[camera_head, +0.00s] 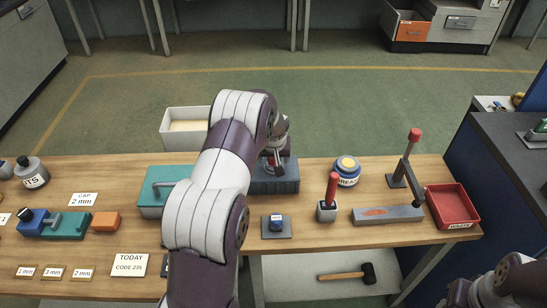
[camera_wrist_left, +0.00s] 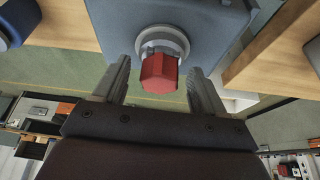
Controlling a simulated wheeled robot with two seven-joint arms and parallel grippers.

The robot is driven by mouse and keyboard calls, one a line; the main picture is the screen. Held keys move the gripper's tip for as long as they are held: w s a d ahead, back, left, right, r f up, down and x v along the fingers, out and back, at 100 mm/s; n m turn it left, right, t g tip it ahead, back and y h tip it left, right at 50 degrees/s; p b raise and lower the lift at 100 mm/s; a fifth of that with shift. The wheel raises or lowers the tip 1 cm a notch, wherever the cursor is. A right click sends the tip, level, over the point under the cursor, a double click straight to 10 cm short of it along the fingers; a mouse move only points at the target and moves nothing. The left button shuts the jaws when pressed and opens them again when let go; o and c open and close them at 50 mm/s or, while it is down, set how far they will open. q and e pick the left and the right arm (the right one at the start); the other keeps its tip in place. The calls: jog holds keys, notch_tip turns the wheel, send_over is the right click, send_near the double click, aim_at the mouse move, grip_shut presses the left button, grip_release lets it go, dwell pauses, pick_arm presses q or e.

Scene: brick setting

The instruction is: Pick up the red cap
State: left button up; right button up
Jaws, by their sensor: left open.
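The red cap (camera_wrist_left: 159,74) shows in the left wrist view, faceted, on a round grey collar on a blue-grey block (camera_wrist_left: 200,15). My left gripper (camera_wrist_left: 160,80) is open, with one finger on each side of the cap and a visible gap to each. In the head view my left gripper (camera_head: 277,160) is over the dark blue-grey block (camera_head: 276,186) at the bench's far edge, and the cap is mostly hidden there. Part of my right arm shows at the lower right corner; its gripper is not visible.
A teal case (camera_head: 153,200) is left of the block. A round jar (camera_head: 347,172), a red-handled tool (camera_head: 331,190), a lever press (camera_head: 408,165) and a red tray (camera_head: 452,205) stand to the right. A white bin (camera_head: 182,140) is behind the bench.

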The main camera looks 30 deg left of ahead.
pick_arm(q)
jog(key=c, duration=1.3)
jog(key=shift+o, duration=0.2)
jog(key=shift+r, duration=0.15)
